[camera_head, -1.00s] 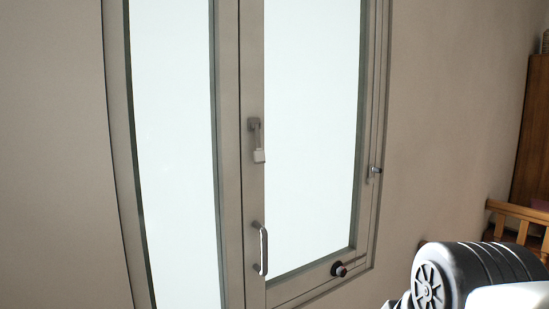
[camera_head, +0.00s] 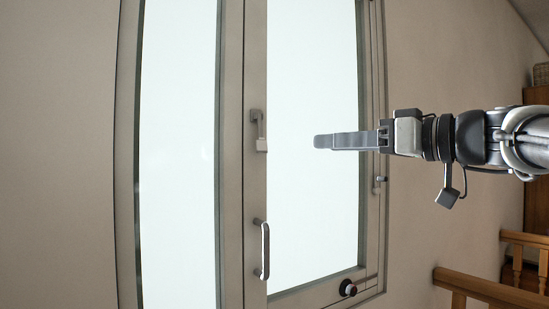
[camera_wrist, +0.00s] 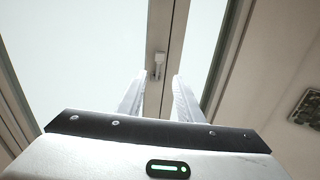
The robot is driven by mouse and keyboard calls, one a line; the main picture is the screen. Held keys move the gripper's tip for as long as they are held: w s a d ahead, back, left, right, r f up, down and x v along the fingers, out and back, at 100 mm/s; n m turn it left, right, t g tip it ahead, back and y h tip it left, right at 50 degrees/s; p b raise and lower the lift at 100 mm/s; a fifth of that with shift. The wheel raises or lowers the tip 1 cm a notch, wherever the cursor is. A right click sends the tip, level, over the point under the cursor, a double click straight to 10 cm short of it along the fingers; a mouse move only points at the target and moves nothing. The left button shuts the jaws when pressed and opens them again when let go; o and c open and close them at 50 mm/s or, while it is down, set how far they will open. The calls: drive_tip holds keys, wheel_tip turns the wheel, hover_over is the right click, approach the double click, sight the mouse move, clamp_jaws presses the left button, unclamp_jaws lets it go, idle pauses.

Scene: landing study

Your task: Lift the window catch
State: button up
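The window catch (camera_head: 259,132) is a small grey lever on the middle frame post of the window, hanging down with a pale block at its lower end. It also shows in the wrist view (camera_wrist: 158,66), straight ahead between the fingers. My gripper (camera_head: 318,141) reaches in from the right in the head view, level with the catch's lower end and apart from it. In the wrist view my gripper (camera_wrist: 158,88) has its two pale fingers spread apart, with nothing between them but the distant catch and post.
A bar handle (camera_head: 263,249) sits below the catch on the same post. A dark round knob (camera_head: 347,288) is on the bottom frame, and a small side latch (camera_head: 379,184) on the right frame. Wooden railings (camera_head: 480,287) stand at the lower right.

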sight(261, 134)
drive_tip(key=p+x, duration=0.2)
drive_tip(key=x, duration=1.5)
drive_tip(key=shift+w, duration=0.1)
drive_tip(key=shift+c, duration=0.4)
clamp_jaws()
